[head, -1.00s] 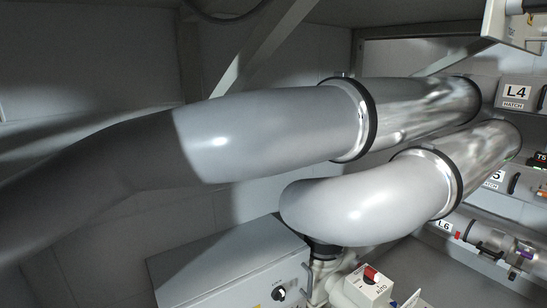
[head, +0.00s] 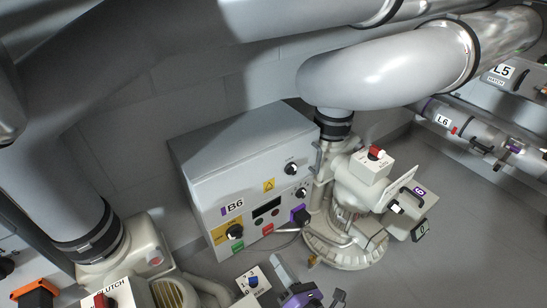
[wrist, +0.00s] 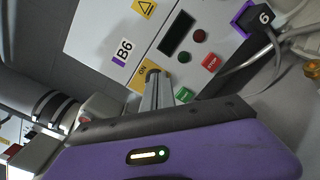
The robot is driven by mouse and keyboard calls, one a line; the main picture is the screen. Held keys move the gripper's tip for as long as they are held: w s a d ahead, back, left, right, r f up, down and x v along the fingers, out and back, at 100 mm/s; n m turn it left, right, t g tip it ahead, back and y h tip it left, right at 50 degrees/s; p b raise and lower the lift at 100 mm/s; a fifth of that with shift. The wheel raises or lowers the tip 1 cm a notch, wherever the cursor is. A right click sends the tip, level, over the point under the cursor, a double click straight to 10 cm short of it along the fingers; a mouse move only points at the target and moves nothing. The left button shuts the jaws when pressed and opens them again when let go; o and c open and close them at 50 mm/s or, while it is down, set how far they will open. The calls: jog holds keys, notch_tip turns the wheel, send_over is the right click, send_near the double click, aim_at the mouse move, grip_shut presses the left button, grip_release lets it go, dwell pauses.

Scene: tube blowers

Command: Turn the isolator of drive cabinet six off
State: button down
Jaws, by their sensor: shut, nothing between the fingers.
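The grey drive cabinet B6 (head: 243,148) stands near the middle of the head view. Its isolator (head: 235,232) is a black rotary knob on a yellow plate, low at the left of the front face. The knob's exact setting is too small to read. In the wrist view the yellow plate (wrist: 143,76) shows an ON mark, and the fingers partly hide the knob. My gripper (head: 278,260) is low in the head view, below and right of the isolator. In the wrist view its grey fingers (wrist: 154,84) are together and reach toward the knob; contact cannot be told.
A green button (head: 237,247), a red stop button (head: 267,229), a display (head: 266,207) and a purple cable plug (head: 300,216) crowd the same face. A blower (head: 345,205) stands at the right. Large grey pipes pass overhead. Floor shows at the right.

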jog(key=shift+w+a+r+n+g+y+b, duration=0.15)
jog(key=shift+w+a+n+b, duration=0.3)
jog(key=shift+w+a, duration=1)
jog(key=shift+w+a+n+g+y+b, duration=0.1)
jog(key=shift+w+a+n+y+b, duration=0.35)
jog(key=shift+w+a, duration=1)
jog(key=shift+w+a+r+n+g+h+b, duration=0.15)
jog(key=shift+w+a+n, duration=0.75)
jog(key=shift+w, duration=0.9)
jog(key=shift+a, duration=0.2)
jog(key=shift+s+a+f+b, duration=0.3)
jog(key=shift+a+f+b, duration=0.15)
jog(key=shift+b, duration=0.3)
jog(key=shift+s+a+r+b, duration=0.45)
jog(key=shift+a+b, duration=0.05)
jog(key=shift+a, duration=0.1)
jog(key=shift+r, duration=0.1)
jog(key=shift+r+p, duration=0.3)
jog(key=shift+p, duration=0.1)
jog(key=p+v, duration=0.1)
jog(key=v, duration=0.5)
